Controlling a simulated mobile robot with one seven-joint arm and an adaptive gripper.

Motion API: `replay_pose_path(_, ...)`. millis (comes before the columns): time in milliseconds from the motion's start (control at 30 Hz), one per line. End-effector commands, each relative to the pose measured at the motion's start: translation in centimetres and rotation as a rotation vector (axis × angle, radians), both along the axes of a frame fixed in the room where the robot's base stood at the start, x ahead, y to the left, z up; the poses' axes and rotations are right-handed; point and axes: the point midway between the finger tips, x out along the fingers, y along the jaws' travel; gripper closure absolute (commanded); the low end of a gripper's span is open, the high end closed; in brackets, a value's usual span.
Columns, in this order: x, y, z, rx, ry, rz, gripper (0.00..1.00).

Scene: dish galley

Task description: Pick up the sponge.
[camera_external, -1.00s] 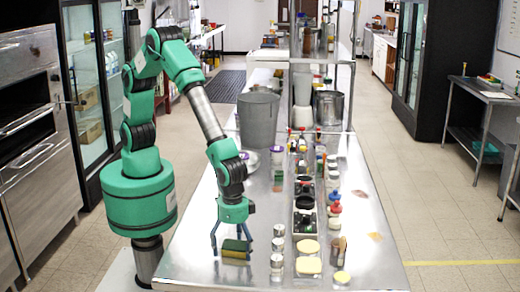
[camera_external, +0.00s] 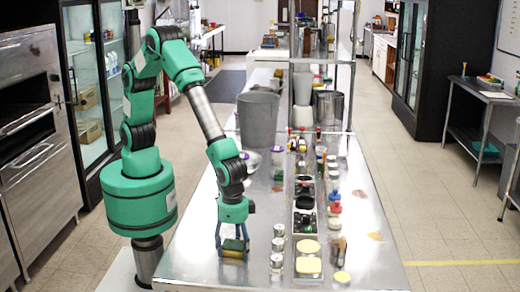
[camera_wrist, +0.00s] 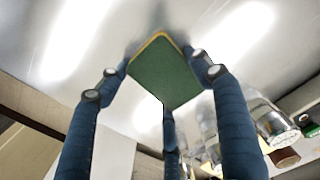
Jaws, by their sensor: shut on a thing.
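The sponge (camera_external: 233,252) has a green face and a yellow layer. It is at the front left of the steel counter, under my gripper (camera_external: 232,247). In the wrist view the green face of the sponge (camera_wrist: 164,72) sits between the blue fingers of my gripper (camera_wrist: 168,78). The fingers are closed in against its sides, so the gripper is shut on it. The sponge is at or very near the counter surface; I cannot tell whether it is clear of it.
Small metal-lidded jars (camera_external: 277,261) stand just right of my gripper. Yellow-topped containers (camera_external: 308,265) and a row of bottles and black trays (camera_external: 305,203) are farther right. A large grey bin (camera_external: 258,118) stands behind. The counter's right side (camera_external: 370,255) is mostly bare.

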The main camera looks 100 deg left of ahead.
Motion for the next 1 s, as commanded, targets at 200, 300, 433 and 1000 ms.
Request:
replay_pose_path(200,0.0,0.0,0.8,-0.001,-0.001,0.000,0.44)
replay_pose_path(300,0.0,0.0,1.7,-0.001,-0.001,0.000,0.44)
replay_pose_path(433,0.0,0.0,3.4,-0.001,-0.001,0.000,0.44)
replay_pose_path(1000,-7.3,6.5,4.6,0.000,0.000,0.000,0.44)
